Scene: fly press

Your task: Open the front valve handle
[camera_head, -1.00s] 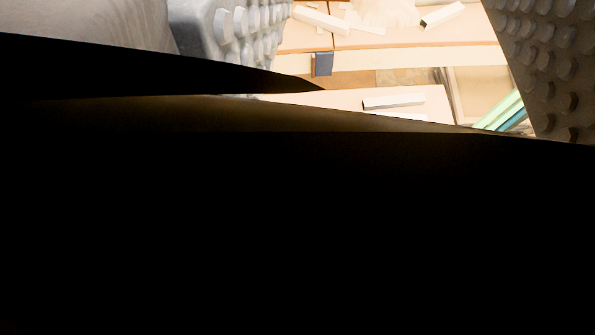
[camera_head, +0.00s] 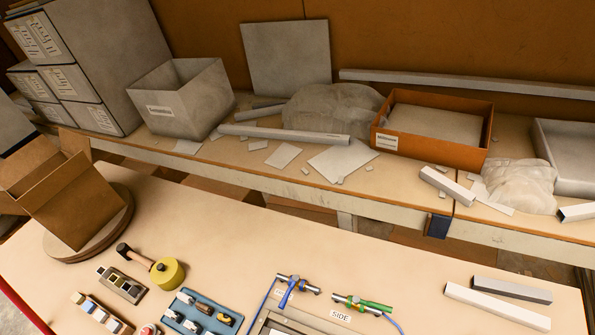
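Two small metal valves lie near the bottom edge of the table. The left valve (camera_head: 298,284) has a blue handle (camera_head: 287,298) that sticks out across its body, towards the lower left. A small label beside it is partly covered and I cannot read it. The right valve (camera_head: 345,298) has a green handle (camera_head: 376,306) lying roughly along its body, with a label reading "SIDE" (camera_head: 340,316) below. Blue hoses run from both. No part of my gripper shows now, so its opening is hidden.
On the near table (camera_head: 220,235) are a hammer (camera_head: 135,257), a yellow roll (camera_head: 167,272), a blue tool tray (camera_head: 190,298), a cardboard box (camera_head: 75,205) and metal bars (camera_head: 497,305). A cluttered bench (camera_head: 290,190) with an orange box (camera_head: 400,143) stands behind. The table's middle is clear.

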